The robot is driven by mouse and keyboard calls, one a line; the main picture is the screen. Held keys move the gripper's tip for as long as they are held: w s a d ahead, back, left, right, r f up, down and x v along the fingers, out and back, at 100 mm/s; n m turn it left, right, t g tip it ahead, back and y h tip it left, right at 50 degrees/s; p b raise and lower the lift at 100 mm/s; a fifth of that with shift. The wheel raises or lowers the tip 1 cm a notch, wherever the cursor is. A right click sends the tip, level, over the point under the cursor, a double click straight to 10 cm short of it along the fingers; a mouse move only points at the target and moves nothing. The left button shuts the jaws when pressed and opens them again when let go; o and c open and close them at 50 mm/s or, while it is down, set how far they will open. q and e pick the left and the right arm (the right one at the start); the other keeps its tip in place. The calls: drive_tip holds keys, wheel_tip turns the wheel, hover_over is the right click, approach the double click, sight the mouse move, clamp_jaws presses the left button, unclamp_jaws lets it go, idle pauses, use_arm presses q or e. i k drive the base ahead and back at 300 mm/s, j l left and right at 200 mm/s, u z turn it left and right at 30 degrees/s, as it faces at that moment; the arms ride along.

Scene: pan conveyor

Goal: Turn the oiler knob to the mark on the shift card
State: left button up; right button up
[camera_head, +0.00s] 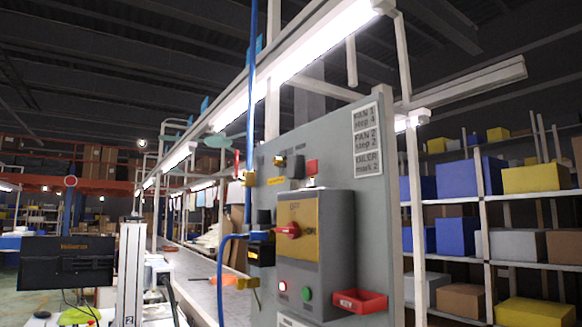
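The shift card (367,140) is fixed at the upper right of a grey panel (375,230). It reads FAN 1 step 4, FAN 2 step 2, OILER mark 2. I cannot tell which part is the oiler knob; no label or mark scale for it is legible. A red rotary handle (287,231) sits on a yellow plate on a grey box, with ON beside it. Small yellow parts (279,161) (248,179) show at the panel's upper left. Neither of my grippers is in view.
A red bin (359,301) juts from the panel's lower right. A blue pipe (250,110) runs along its left edge. A conveyor (195,270) stretches behind; shelves (510,202) stand at right.

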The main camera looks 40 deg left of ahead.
sight(278, 161)
drive_tip(key=k+j+z, duration=0.2)
drive_tip(key=j, duration=0.25)
drive_tip(key=k+j+z, duration=0.2)
drive_tip(key=j, duration=0.25)
drive_tip(key=k+j+z, duration=0.2)
drive_tip(key=j, duration=0.2)
